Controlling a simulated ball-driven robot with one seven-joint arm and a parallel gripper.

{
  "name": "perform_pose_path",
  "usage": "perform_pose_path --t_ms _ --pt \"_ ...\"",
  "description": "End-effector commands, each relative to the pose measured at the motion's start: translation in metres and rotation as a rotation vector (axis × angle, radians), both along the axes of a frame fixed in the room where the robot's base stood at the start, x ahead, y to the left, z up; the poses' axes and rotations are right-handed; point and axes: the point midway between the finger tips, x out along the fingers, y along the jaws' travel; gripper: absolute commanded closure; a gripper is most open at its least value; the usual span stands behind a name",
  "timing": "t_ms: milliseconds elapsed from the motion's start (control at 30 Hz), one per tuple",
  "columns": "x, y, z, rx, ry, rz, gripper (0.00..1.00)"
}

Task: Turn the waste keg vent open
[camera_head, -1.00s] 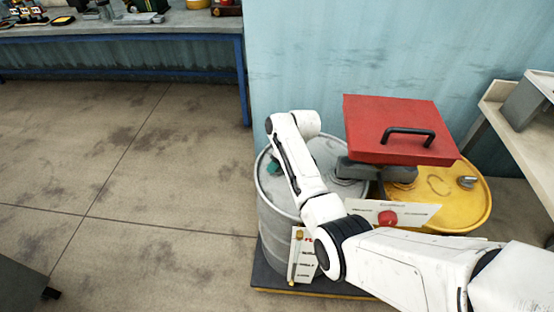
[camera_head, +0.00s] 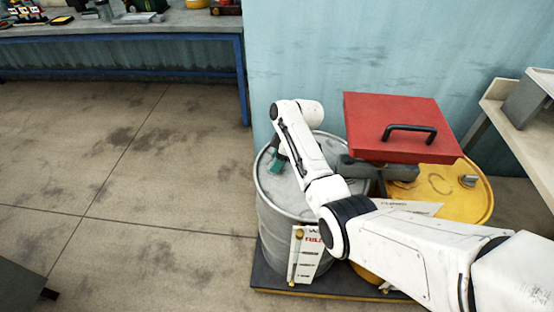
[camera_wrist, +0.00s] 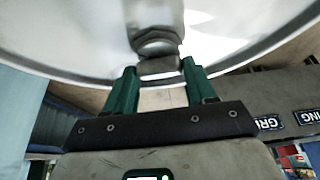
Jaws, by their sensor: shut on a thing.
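The grey metal keg (camera_head: 266,218) stands left of the yellow keg, with my arm reaching over its top. My gripper (camera_wrist: 159,69), with green fingers, is shut on a small metal vent piece (camera_wrist: 158,66) at the keg's top; the piece sits below a hex nut. In the wrist view the pale rounded keg top (camera_wrist: 70,25) fills the upper part. In the head view a little of my gripper (camera_head: 277,161) shows over the left of the keg top, and the vent is hidden there. The vent's angle cannot be told.
A red box with a black handle (camera_head: 395,120) sits over the yellow keg (camera_head: 450,190) at the right. A white level sign (camera_head: 306,255) stands in front of the grey keg. A wooden-topped bench (camera_head: 520,130) is at far right.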

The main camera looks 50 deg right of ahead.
Motion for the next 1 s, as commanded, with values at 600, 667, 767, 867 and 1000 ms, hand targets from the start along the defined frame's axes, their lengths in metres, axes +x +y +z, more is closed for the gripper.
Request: perform_pose_path --t_ms 600,667,767,867,1000 --pt "0.0 0.0 0.0 -0.001 -0.001 0.001 0.19" --pt "0.0 0.0 0.0 -0.001 -0.001 0.001 0.19" --pt "0.0 0.0 0.002 -0.001 -0.001 0.001 0.19" --pt "-0.002 -0.002 0.009 -0.001 -0.002 0.0 0.19" --pt "-0.008 -0.008 0.029 -0.003 -0.004 0.0 0.19"
